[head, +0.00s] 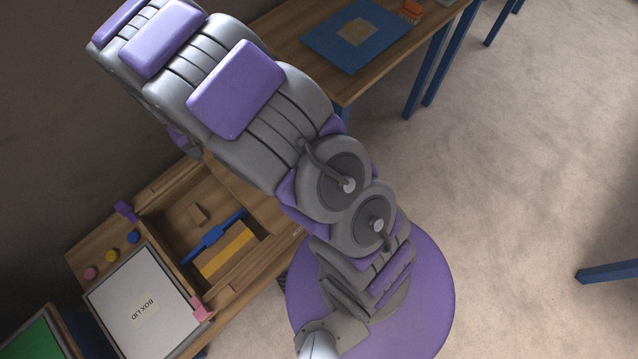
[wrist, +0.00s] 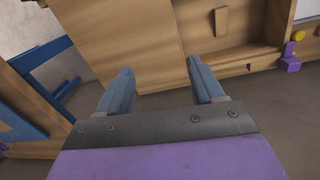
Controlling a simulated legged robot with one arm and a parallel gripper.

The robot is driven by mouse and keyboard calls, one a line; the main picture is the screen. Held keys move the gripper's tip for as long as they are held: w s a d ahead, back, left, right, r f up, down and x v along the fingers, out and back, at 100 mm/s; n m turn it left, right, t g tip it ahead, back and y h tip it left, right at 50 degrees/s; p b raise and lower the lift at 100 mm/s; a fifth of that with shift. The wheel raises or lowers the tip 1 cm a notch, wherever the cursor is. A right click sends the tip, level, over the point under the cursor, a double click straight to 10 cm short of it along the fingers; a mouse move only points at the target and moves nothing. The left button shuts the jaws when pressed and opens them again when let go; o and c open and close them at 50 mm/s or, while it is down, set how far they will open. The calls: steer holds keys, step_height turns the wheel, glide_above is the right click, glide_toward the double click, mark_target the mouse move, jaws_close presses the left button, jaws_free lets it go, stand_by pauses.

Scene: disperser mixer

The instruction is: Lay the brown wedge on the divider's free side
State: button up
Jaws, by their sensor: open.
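The small brown wedge (head: 198,214) lies inside the open wooden box (head: 158,194) in the head view, on the upper-left side of the blue divider (head: 213,237). A yellow-and-brown block (head: 228,250) fills much of the divider's other side. In the wrist view a small brown piece (wrist: 221,22), which looks like the wedge, shows at the top, beyond my right fingertip. The divider is not clearly visible in the wrist view.
Purple (head: 125,211) and pink (head: 202,309) fittings stand at the box's edges. Another table with a blue mat (head: 355,36) stands at the top. Open floor lies right.

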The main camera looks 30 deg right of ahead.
steer(key=s+d+r+m, duration=0.1)
steer(key=s+d+r, duration=0.9)
steer(key=s+r, duration=0.3)
steer(key=s+d+r, duration=0.2)
steer(key=s+r, duration=0.1)
steer(key=s, duration=0.6)
steer(key=s+d+r+g+y, duration=0.1)
steer(key=s+d+r, duration=0.1)
steer(key=s, duration=0.8)
steer(key=shift+s+d+r+g, duration=0.3)
steer(key=shift+r, duration=0.2)
